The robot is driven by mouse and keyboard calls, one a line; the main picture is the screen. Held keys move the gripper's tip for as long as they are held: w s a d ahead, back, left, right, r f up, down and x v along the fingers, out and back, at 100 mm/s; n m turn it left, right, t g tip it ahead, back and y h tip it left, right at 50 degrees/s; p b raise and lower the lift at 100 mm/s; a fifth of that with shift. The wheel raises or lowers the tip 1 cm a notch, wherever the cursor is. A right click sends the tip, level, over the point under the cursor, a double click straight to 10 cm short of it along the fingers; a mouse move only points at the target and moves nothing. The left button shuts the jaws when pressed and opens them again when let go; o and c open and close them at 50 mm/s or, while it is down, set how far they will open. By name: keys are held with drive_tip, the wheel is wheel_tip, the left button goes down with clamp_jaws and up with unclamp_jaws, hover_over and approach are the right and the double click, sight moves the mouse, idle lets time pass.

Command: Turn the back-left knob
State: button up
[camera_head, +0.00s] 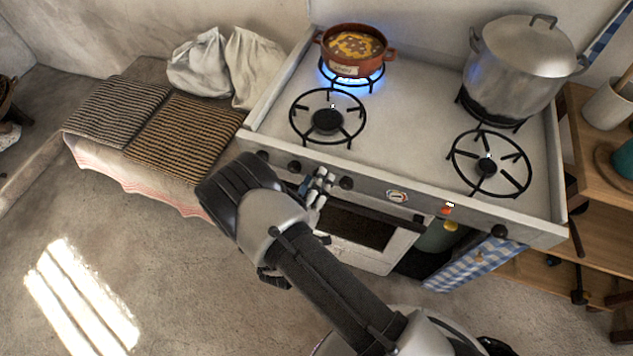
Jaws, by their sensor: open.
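The white stove's front panel (372,190) carries a row of black knobs. On its left part I see one knob (262,155) at the far left, a second knob (294,167), and a third knob (346,183). The picture does not show which one is the back-left knob. My gripper (318,186) is open in front of the panel, between the second and third knobs. It partly hides the panel there, and I cannot tell whether it touches a knob. The back-left burner (368,80) is lit with blue flame under a brown pot (352,50) of food.
The front-left burner (327,120) and front-right burner (489,165) are bare and unlit. A large lidded metal pot (520,65) stands at the back right. Striped cloths (185,135) and white sacks (225,65) lie on the ledge at left. Wooden shelves (590,215) stand at right.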

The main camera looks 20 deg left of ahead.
drive_tip(key=s, duration=1.2)
drive_tip(key=shift+a, duration=0.45)
